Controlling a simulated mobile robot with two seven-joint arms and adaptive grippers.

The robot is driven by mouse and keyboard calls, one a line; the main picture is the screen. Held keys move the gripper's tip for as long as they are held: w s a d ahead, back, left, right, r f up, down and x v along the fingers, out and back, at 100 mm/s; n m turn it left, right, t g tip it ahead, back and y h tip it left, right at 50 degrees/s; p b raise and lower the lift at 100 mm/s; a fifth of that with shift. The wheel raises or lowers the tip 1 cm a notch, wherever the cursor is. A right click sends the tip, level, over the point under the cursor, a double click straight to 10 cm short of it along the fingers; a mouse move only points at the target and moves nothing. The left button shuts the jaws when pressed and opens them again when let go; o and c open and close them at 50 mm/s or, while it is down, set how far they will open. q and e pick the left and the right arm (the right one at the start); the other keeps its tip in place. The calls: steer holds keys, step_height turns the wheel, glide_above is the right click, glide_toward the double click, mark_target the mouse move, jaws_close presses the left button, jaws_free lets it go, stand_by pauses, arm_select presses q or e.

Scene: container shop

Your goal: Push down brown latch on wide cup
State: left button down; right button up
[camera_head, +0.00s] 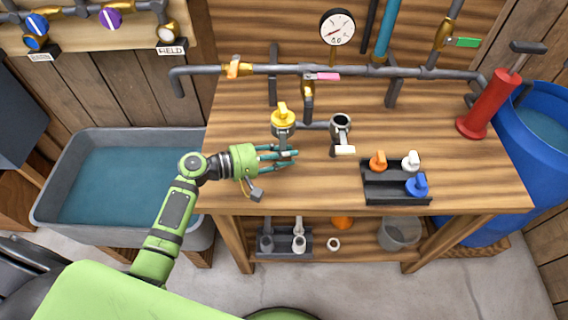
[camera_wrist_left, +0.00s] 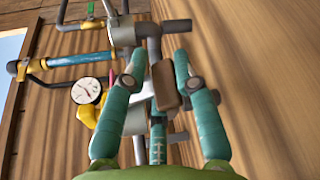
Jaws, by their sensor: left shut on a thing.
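A grey cup (camera_head: 284,131) with a yellow cap (camera_head: 283,117) stands on the pipe fitting above the workbench. It is partly hidden behind my gripper in the left wrist view. The brown latch (camera_wrist_left: 166,86) is a small block between my left fingers in that view, in front of the grey cup. My left gripper (camera_head: 292,156) is closed around the latch, just in front of the yellow-capped cup; its fingers also show in the left wrist view (camera_wrist_left: 158,68). A second, open grey cup (camera_head: 341,121) with a cream latch (camera_head: 344,150) is to the right. My right gripper is out of view.
A dark tray (camera_head: 397,200) with orange, white and blue plugs is right of the cups. A grey pipe (camera_head: 235,70) with a gauge (camera_head: 337,27) runs behind. A water tub (camera_head: 120,235) stands left, a red pump (camera_head: 488,105) right. The bench front is clear.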

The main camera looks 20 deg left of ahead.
arm_select(q)
steer(key=shift+f+m+b, duration=0.4)
steer(key=shift+f+b, duration=0.45)
steer(key=shift+f, duration=0.1)
steer(key=shift+w+r, duration=0.1)
steer(key=shift+r, duration=0.1)
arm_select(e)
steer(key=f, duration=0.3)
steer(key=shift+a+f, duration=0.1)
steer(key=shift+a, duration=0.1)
arm_select(q)
steer(key=c, duration=1.1)
jaws_free()
steer(key=shift+w+a+r, duration=0.1)
steer(key=shift+w, duration=0.1)
